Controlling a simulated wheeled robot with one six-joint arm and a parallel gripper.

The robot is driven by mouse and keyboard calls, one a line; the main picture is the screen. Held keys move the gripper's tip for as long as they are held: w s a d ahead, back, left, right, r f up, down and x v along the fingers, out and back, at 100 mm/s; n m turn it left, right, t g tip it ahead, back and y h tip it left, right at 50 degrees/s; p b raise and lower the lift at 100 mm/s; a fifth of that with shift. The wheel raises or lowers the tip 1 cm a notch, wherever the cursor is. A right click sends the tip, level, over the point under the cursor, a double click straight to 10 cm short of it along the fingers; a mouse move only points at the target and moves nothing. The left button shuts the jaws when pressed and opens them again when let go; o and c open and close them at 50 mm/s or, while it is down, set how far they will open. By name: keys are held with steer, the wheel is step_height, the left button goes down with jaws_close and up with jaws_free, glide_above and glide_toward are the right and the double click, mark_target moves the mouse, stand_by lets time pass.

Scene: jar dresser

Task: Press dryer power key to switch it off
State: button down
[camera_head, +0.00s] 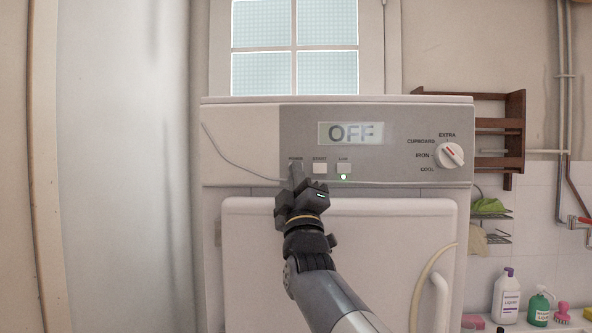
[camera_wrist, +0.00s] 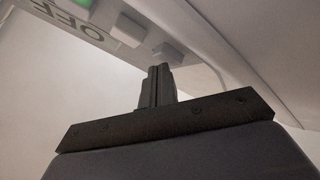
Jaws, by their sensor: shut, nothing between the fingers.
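The dryer (camera_head: 240,145) stands ahead, and its display (camera_head: 351,133) reads "OFF". My gripper (camera_head: 296,170) is shut and empty, with its fingertips right under the "POWER" label, covering the power key in the head view. In the wrist view the display (camera_wrist: 65,17) appears upside down at top left. What looks like the power key (camera_wrist: 169,52) shows just beyond my shut fingertips (camera_wrist: 158,70). I cannot tell whether the fingertips touch it.
The start key (camera_head: 320,168) and the low key (camera_head: 344,167) sit close to the right of my fingertips. A small green light (camera_head: 343,177) glows under the low key. A dial (camera_head: 449,155) is farther right. Bottles (camera_head: 506,297) stand at lower right.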

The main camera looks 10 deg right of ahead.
steer(key=shift+w, duration=0.25)
steer(key=shift+s+f+b, duration=0.2)
steer(key=shift+s+b, duration=0.05)
steer(key=shift+b, duration=0.4)
steer(key=shift+s, duration=0.1)
steer(key=s+b, duration=0.1)
steer(key=s+a+b, duration=0.1)
steer(key=s, duration=0.3)
steer(key=shift+s+a+r+b, duration=0.1)
steer(key=shift+s+a+b, duration=0.15)
steer(key=shift+a+b, duration=0.15)
